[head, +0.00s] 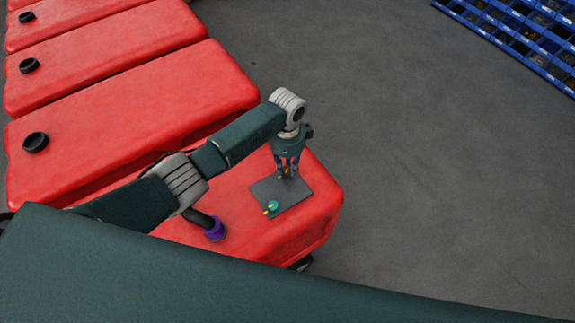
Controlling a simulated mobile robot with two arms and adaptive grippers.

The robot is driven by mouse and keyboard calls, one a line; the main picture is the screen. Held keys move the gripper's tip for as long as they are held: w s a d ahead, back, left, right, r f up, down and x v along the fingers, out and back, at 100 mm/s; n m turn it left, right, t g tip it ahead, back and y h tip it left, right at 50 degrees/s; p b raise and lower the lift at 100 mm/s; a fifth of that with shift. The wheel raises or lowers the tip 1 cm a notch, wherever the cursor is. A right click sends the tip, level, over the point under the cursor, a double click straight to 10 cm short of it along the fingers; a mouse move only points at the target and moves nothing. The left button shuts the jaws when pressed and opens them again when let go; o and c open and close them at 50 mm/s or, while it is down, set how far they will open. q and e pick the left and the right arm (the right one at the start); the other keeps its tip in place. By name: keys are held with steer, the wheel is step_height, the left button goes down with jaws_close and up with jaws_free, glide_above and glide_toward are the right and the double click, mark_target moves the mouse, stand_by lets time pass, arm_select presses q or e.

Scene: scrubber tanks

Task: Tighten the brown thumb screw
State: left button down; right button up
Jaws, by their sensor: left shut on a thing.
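My left gripper (287,172) points down over the back part of a dark grey plate (292,198) on the nearest red tank. Its fingers are shut on a small brown thing, which looks like the brown thumb screw (287,171). The fingers hide most of it, so I cannot tell how far it is screwed in. A small teal knob (272,205) with a yellowish part beside it sits near the plate's front corner, apart from the gripper. My right gripper is not in view.
The nearest red tank (240,195) carries the plate, and a dark spout with a purple end (215,230) stands left of the plate. More red tanks (130,110) with black caps line up behind. Blue shelving (520,40) is at the far right. Grey floor (420,150) is clear.

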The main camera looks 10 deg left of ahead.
mark_target(286, 168)
arm_select(q)
steer(key=m, duration=0.5)
steer(key=shift+w+a+r+b, duration=0.15)
steer(key=shift+w+a+b, duration=0.05)
steer(key=shift+b, duration=0.1)
steer(key=shift+m, duration=1)
steer(key=shift+w+r, duration=0.1)
steer(key=c, duration=1.7)
jaws_free()
steer(key=shift+o, duration=1.2)
steer(key=shift+s, duration=0.2)
steer(key=shift+r, duration=0.15)
step_height(286, 168, up, 12)
steer(key=shift+f, duration=0.2)
